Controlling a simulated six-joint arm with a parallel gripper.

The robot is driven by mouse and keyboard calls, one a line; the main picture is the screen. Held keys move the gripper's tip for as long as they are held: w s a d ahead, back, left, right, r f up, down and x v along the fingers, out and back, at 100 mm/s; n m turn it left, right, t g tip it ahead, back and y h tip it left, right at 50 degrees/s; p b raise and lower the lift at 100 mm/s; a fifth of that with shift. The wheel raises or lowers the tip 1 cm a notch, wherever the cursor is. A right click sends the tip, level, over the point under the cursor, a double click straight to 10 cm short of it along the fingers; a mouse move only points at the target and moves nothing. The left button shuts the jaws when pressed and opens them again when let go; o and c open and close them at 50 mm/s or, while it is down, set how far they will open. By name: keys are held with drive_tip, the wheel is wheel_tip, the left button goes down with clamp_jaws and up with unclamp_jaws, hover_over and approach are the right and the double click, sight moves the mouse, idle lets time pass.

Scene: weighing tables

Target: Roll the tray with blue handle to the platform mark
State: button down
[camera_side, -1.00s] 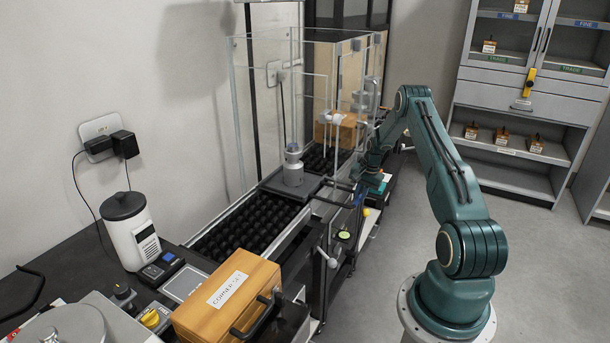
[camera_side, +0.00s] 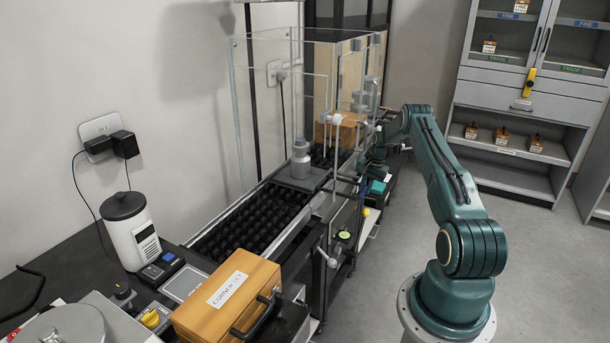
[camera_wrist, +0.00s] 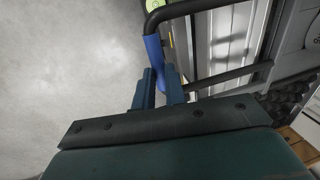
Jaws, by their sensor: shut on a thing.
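The tray (camera_side: 321,182) is a dark flat plate on black rollers, inside the clear-walled frame, with a grey metal weight (camera_side: 300,160) standing upright on it. In the wrist view its handle is a black bar with a blue grip (camera_wrist: 154,48). My gripper (camera_wrist: 160,80) is shut on the blue grip, one finger on each side. In the side view my gripper is beside the roller line, partly hidden by posts and clear panels. I cannot make out the platform mark in either view.
A wooden box (camera_side: 342,133) stands further back on the roller line. Another wooden box (camera_side: 228,298) with a black handle sits at the near end. Clear panels and posts (camera_side: 333,195) stand between my arm and the rollers. Rollers (camera_side: 255,222) in front of the tray are bare.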

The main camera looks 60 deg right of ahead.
sight(360, 197)
drive_tip(key=shift+d, duration=0.1)
drive_tip(key=c, duration=1.5)
unclamp_jaws()
drive_tip(key=shift+o, duration=0.2)
drive_tip(key=shift+a, duration=0.4)
drive_tip(key=shift+a, duration=2.15)
drive_tip(key=a, duration=2)
wheel_tip(360, 197, up, 13)
drive_tip(key=s+a, duration=0.2)
drive_tip(key=shift+s, duration=0.2)
drive_tip(key=shift+f, duration=0.1)
